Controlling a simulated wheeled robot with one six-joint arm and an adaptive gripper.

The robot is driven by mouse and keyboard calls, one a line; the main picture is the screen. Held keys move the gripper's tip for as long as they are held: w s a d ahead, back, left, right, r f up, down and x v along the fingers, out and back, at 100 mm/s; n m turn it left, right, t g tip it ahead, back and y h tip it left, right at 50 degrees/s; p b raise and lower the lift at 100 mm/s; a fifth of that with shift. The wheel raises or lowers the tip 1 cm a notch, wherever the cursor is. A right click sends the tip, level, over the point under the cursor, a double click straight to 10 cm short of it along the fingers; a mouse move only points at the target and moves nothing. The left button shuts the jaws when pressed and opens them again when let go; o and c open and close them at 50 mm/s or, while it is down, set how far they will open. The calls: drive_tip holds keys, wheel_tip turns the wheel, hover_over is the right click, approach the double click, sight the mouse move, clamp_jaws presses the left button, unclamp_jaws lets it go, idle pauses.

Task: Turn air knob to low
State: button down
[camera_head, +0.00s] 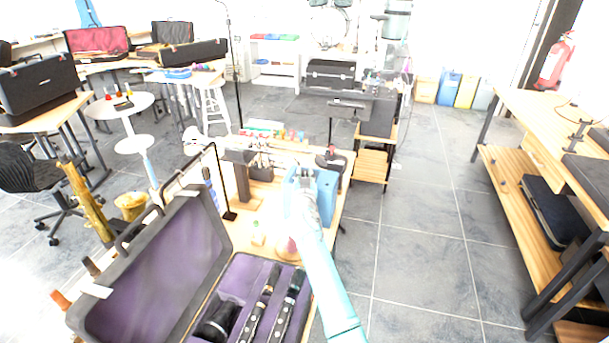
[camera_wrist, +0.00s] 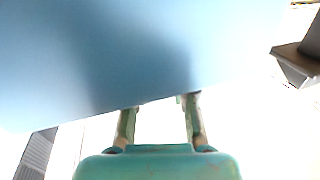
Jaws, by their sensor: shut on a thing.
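A blue box-shaped unit (camera_head: 327,188) stands on the wooden workbench in the head view, right at the end of my arm. Its blue face (camera_wrist: 150,50) fills the upper part of the wrist view. My gripper (camera_head: 303,173) is up against this unit. In the wrist view its two green fingers (camera_wrist: 160,108) are a little apart, with their tips at the blue face's lower edge, shut on the air knob. The knob itself is hidden by the fingers and glare, so its setting cannot be read.
An open instrument case (camera_head: 150,275) with purple lining lies at the near end of the workbench (camera_head: 262,205), holding dark instrument parts. A small bottle (camera_head: 258,233) stands on the bench left of my arm. Clear tiled floor (camera_head: 420,250) lies to the right.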

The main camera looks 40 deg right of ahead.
drive_tip(key=shift+f+n+t+y, duration=0.2)
drive_tip(key=shift+n+t+y, duration=0.7)
drive_tip(key=shift+y, duration=0.4)
drive_tip(key=c, duration=1)
unclamp_jaws()
drive_tip(key=shift+o, duration=0.3)
drive_tip(key=shift+r, duration=0.1)
drive_tip(key=shift+s, duration=0.1)
drive_tip(key=v, duration=1.2)
drive_tip(key=shift+r, duration=0.1)
